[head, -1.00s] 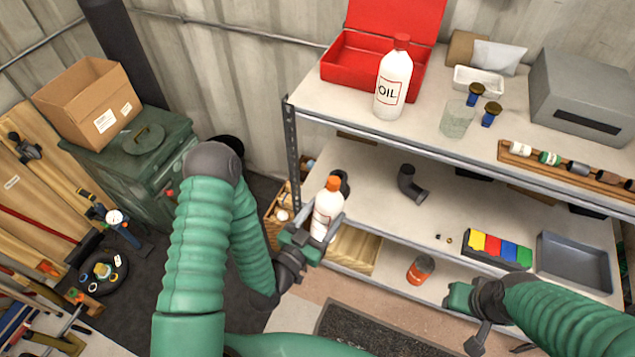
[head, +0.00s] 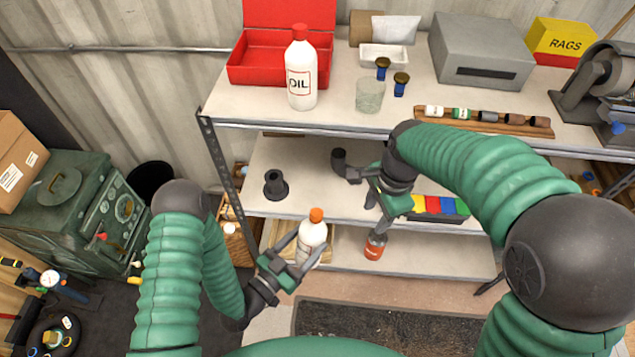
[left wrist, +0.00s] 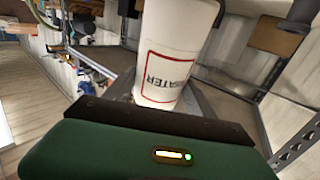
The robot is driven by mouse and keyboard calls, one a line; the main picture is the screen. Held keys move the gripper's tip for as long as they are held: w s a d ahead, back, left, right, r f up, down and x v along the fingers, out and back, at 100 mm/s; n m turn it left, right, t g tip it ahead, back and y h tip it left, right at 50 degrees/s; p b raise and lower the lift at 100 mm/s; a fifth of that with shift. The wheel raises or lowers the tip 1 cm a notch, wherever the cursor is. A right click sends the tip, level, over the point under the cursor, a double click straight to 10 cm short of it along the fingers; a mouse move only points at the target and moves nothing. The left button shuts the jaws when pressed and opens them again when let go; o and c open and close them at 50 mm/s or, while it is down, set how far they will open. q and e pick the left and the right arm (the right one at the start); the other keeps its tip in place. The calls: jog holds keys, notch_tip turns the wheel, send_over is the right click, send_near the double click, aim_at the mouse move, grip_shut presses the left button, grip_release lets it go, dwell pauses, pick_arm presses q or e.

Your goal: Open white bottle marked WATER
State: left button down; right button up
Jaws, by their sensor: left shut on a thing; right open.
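The white bottle (head: 312,236) with an orange cap (head: 316,215) is held in my left gripper (head: 298,252), in front of the shelf. In the left wrist view the bottle (left wrist: 172,50) fills the space between the fingers and its red-framed label reads WATER. The cap is on the bottle in the head view. My right gripper (head: 374,198) is open, to the right of the bottle and a little higher in the picture, over the middle shelf. It is apart from the bottle.
A white OIL bottle (head: 301,80) with a red cap stands on the top shelf (head: 235,103) near a red toolbox (head: 262,72). A black pipe fitting (head: 275,187) is on the middle shelf. An orange can (head: 375,246) stands on the low shelf below my right gripper.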

jog(key=w+a+r+m+g, duration=0.1)
jog(key=w+a+r+m, duration=0.15)
jog(key=a+m, duration=0.3)
jog(key=m+g, duration=0.2)
jog(key=m, duration=0.7)
send_near(313, 212)
jog(key=f, duration=0.2)
jog(key=shift+n+y, duration=0.25)
jog(key=shift+y, duration=0.05)
jog(key=x, duration=0.6)
jog(key=shift+s+d+f, duration=0.15)
jog(key=shift+d+f, duration=0.05)
jog(key=shift+f, duration=0.15)
jog(key=shift+c, duration=0.4)
jog(key=shift+a, duration=0.1)
grip_shut()
jog(key=shift+s, duration=0.1)
